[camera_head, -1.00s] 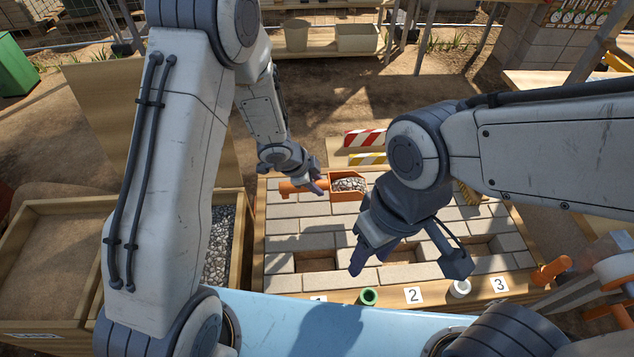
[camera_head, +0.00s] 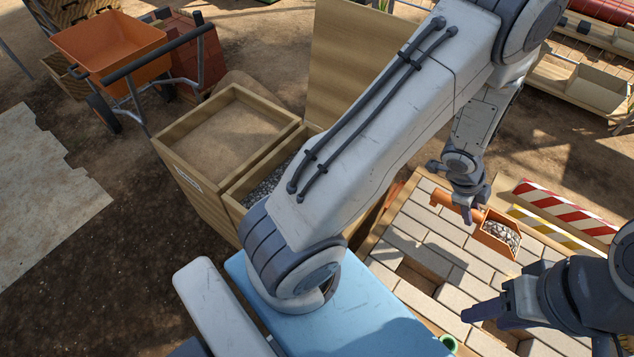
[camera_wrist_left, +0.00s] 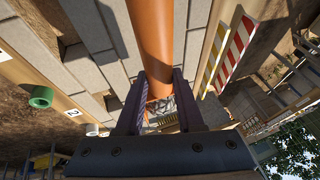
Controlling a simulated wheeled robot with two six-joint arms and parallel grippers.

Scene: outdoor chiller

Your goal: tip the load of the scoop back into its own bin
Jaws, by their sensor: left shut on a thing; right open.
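The orange scoop (camera_head: 497,236) carries a load of grey gravel (camera_head: 503,235) and is over the paving at the right of the head view. My left gripper (camera_head: 467,209) is shut on its handle. In the left wrist view, the orange handle (camera_wrist_left: 152,40) runs between the dark fingers (camera_wrist_left: 158,100). The gravel bin (camera_head: 227,214) is at the left, partly hidden by my left arm, with grey gravel inside. The scoop is well to the right of it. My right gripper (camera_head: 485,314) is open and empty, low at the right, below the scoop in the picture.
A wooden bin of sand (camera_head: 237,95) adjoins the gravel bin, with a tall wooden board (camera_head: 350,65) behind. An orange wheelbarrow (camera_head: 110,45) stands at the upper left. A red-and-white striped barrier (camera_head: 565,208) lies beyond the paving. A green ring (camera_head: 448,343) is at the front edge.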

